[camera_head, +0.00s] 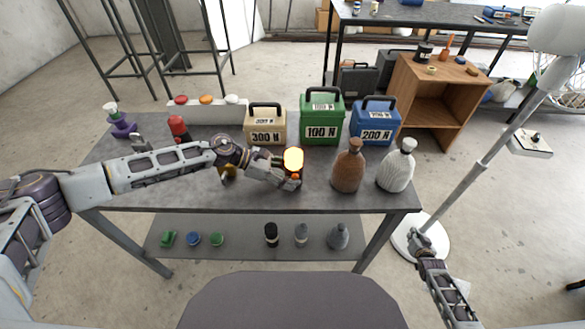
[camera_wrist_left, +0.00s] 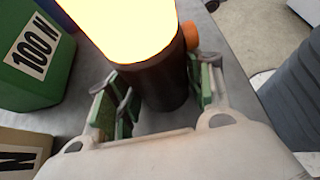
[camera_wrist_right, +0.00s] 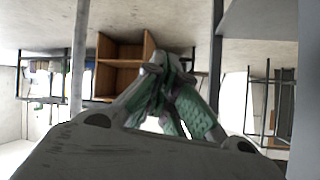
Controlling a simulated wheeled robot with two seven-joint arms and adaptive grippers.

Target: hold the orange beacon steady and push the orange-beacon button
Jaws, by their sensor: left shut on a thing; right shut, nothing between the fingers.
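The orange beacon (camera_head: 293,160) stands at the front middle of the table, its top glowing bright yellow-orange. My left gripper (camera_head: 289,181) is shut on its dark lower body. In the left wrist view the dark body (camera_wrist_left: 160,85) of the beacon sits between the green-padded fingers, below the glowing dome (camera_wrist_left: 120,25). The orange button (camera_wrist_left: 190,36) sticks out from the body's side, beyond the right finger, with nothing touching it. My right gripper (camera_head: 418,238) is shut and empty, off the table's right front corner, far from the beacon. Its closed fingers show in the right wrist view (camera_wrist_right: 175,85).
Brown (camera_head: 348,168) and white (camera_head: 397,168) bottles stand right of the beacon. Yellow (camera_head: 265,126), green (camera_head: 322,118) and blue (camera_head: 375,122) weight cases stand behind. A lamp pole (camera_head: 475,175) rises right of the table. A lower shelf (camera_head: 240,250) holds small items.

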